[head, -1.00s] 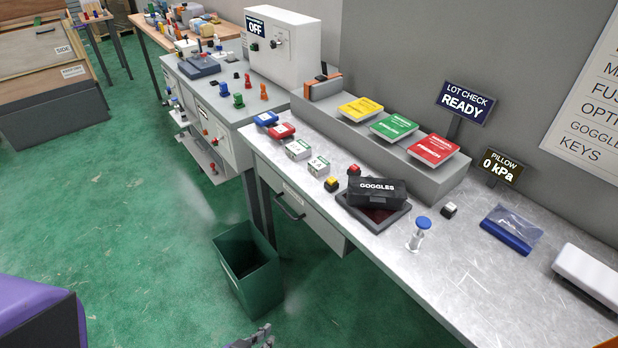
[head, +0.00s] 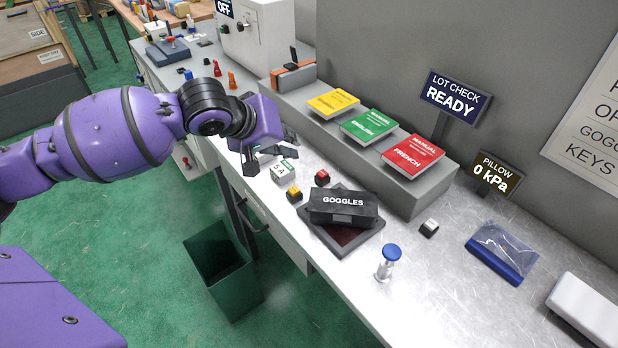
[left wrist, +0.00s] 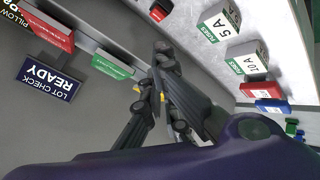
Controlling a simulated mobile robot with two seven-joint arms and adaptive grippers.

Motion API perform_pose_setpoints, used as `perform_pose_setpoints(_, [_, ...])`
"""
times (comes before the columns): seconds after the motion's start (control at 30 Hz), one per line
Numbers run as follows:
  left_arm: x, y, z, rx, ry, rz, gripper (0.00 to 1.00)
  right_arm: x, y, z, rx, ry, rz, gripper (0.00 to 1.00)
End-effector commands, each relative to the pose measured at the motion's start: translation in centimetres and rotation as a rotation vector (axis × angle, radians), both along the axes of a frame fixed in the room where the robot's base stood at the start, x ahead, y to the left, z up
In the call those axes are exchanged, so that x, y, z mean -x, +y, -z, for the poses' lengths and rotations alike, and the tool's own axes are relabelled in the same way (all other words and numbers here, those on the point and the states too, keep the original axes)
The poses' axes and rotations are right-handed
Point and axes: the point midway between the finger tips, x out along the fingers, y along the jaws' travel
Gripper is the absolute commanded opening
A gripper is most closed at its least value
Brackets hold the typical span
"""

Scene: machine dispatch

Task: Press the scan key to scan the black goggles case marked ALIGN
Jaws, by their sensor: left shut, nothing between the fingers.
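The black goggles case (head: 343,206) lies on a dark scanner pad (head: 318,234); its label reads GOGGLES, and no ALIGN mark is legible. A yellow key (head: 294,195) and a red key (head: 322,177) stand left of and behind the case. A black-and-white key (head: 429,228) stands right of it. No readable label tells which one is the scan key. My left gripper (head: 268,158) is shut and empty above the bench, behind and left of the yellow key. Its fingers also show in the left wrist view (left wrist: 163,88). My right gripper is out of view.
A blue-topped plunger (head: 388,262) stands at the bench's front. Fuse boxes (head: 283,172) are close to my left gripper. A grey ledge (head: 400,188) bears several manuals. The LOT CHECK sign (head: 455,97) reads READY. A green bin (head: 222,270) stands on the floor.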

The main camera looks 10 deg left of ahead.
Motion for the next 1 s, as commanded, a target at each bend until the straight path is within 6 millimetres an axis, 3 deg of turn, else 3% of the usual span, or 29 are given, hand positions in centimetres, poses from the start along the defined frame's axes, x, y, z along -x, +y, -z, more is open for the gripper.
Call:
perform_pose_setpoints(0.17, [0.0,0.2,-0.2,0.004,0.008,-0.013,0.0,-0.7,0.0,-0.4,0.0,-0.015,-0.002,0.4])
perform_pose_setpoints(0.47, [0.0,0.2,0.2,0.004,0.008,-0.011,0.0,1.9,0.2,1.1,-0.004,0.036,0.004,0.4])
perform_pose_setpoints(0.93, [0.2,0.2,6.7,0.003,0.016,-0.01,0.0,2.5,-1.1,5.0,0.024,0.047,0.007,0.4])
perform_pose_setpoints(1.0, [0.1,0.2,7.1,0.004,0.013,-0.012,0.0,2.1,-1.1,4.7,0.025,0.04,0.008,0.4])
